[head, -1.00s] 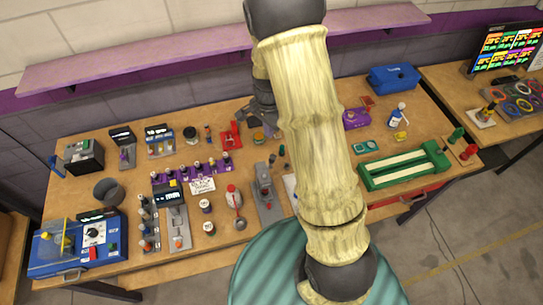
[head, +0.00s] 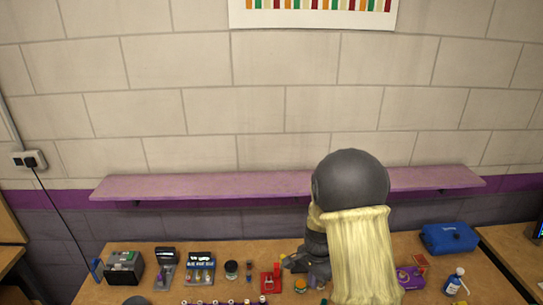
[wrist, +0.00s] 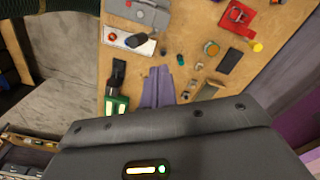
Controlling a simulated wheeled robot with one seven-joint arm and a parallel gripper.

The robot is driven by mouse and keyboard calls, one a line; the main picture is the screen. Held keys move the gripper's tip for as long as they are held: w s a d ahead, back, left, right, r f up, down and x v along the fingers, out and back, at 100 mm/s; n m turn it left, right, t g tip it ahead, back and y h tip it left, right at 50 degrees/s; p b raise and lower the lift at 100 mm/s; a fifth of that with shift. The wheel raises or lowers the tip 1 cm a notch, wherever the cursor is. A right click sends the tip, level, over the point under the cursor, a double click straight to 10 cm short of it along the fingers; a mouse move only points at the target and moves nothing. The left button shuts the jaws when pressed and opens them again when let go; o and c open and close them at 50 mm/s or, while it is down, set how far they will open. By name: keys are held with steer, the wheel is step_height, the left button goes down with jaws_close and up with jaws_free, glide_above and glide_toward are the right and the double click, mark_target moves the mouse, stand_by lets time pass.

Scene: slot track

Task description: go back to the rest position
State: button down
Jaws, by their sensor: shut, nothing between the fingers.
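My gripper's two grey-purple fingers show in the wrist view (wrist: 159,72), side by side and shut with nothing between them. They are above the wooden workbench (wrist: 205,35). In the head view, my arm in its pale sleeve stands at the right of centre and hides most of the wrist. The fingertips cannot be made out there.
A purple wall shelf (head: 220,184) runs behind my arm. On the bench are a red holder (head: 270,279), a blue case (head: 449,238), a purple box (head: 410,277) and a white bottle (head: 453,284). The wall above the shelf is clear apart from a poster (head: 315,12).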

steer(key=s+f+n+t+b, duration=0.1)
steer(key=s+n+t+b, duration=0.1)
steer(key=s+n+b, duration=0.9)
steer(key=s+b, duration=0.1)
steer(key=s, duration=0.3)
steer(key=shift+s+f+n+t, duration=0.15)
steer(key=shift+f+n+t, duration=0.15)
steer(key=shift+n, duration=0.1)
steer(key=shift+d, duration=0.1)
